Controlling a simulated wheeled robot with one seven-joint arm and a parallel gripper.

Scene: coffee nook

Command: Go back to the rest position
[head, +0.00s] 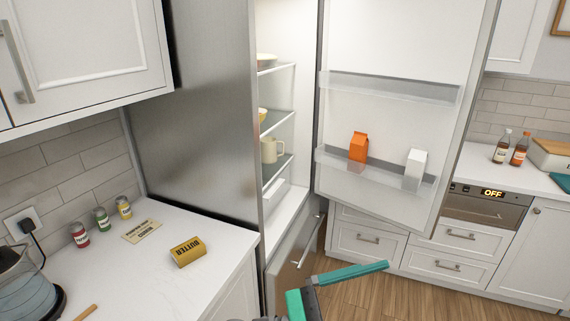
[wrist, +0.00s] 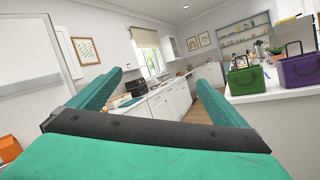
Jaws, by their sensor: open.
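My gripper (head: 340,283) is at the bottom of the head view, with teal fingers, in front of the open fridge. It is open and nothing shows between its fingers. In the wrist view my gripper (wrist: 155,95) has its two teal fingers spread wide, facing the far side of the room. No rest position is marked in either view.
The fridge door (head: 385,120) stands open, holding an orange carton (head: 358,146) and a white carton (head: 415,163). A yellow butter box (head: 188,251) and several jars stand on the left counter (head: 150,285). Green (wrist: 245,78) and purple (wrist: 300,70) baskets stand on a counter.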

